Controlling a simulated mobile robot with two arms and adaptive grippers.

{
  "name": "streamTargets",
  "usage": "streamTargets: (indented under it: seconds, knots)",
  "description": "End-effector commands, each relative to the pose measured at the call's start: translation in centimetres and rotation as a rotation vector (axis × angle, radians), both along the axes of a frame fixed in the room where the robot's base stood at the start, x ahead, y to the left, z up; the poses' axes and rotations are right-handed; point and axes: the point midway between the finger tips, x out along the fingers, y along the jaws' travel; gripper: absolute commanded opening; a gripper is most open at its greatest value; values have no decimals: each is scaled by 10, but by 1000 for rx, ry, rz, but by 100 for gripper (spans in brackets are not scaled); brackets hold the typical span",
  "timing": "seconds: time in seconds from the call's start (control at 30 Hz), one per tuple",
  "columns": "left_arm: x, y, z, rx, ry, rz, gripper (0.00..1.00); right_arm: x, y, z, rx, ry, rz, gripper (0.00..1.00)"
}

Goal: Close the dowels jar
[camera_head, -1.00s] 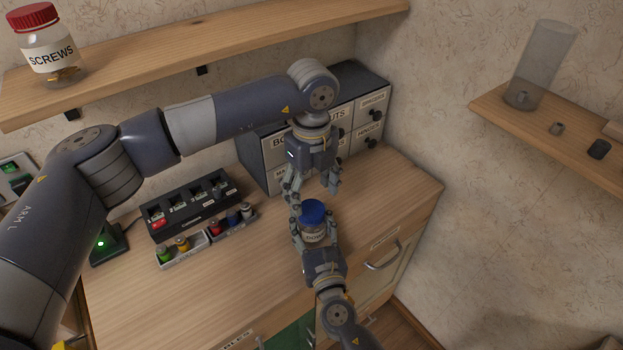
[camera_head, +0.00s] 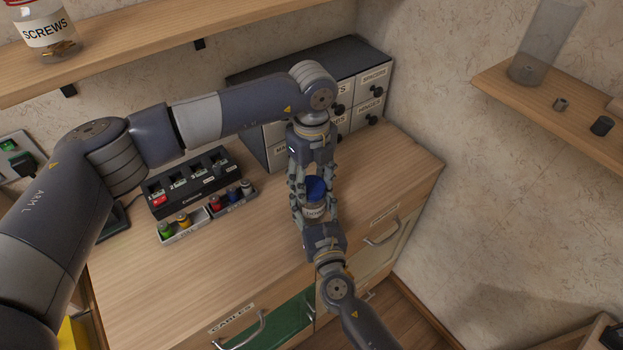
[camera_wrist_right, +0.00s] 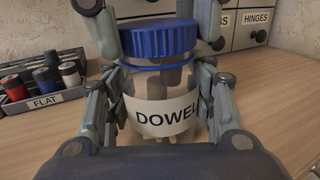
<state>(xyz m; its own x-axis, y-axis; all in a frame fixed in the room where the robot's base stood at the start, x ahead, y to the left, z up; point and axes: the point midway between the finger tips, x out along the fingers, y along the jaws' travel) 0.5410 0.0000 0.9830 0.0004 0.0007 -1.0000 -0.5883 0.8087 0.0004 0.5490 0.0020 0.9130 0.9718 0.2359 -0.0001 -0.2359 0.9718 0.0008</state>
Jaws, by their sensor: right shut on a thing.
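The dowels jar (camera_head: 314,212) is a clear jar with a white label reading "DOWEL…" in the right wrist view (camera_wrist_right: 165,117). It is upright above the counter's front part. My right gripper (camera_head: 317,217) is shut on the jar's sides from the front. A ribbed blue lid (camera_head: 316,188) is at the jar's mouth; it also shows in the right wrist view (camera_wrist_right: 158,38). I cannot tell whether it is fully seated. My left gripper (camera_head: 314,180) points down from above, its fingers on both sides of the lid. Whether they grip it is unclear.
A drawer cabinet (camera_head: 345,62) stands behind the grippers. A black charger block (camera_head: 190,187) and small trays of coloured cylinders (camera_head: 183,226) are to the left. The screws jar (camera_head: 48,32) is on the upper shelf. The counter's front left is clear.

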Motion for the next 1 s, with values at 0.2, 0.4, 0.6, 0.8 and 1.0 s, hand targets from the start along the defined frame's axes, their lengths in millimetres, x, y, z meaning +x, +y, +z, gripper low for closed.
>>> streamTargets:
  seconds: [0.2, 0.4, 0.6, 0.8, 1.0]
  knots:
    - [0, 0, 0, 1, 0, -106, 19, 0, 0, -1, 0, 1, 0, 0]
    - [0, 0, 0, 1, 0, -454, 19, 0, 0, -1, 0, 1, 0, 0]
    - [0, 0, -1, 3, 1, -821, 19, 0, 0, -1, 0, 1, 0, 0]
    - [0, 0, -1, 2, 1, -1188, 19, 0, 0, -1, 0, 1, 0, 0]
    - [0, 0, -2, 2, 2, -1555, 19, 0, 0, 0, 0, 1, 1, 0]
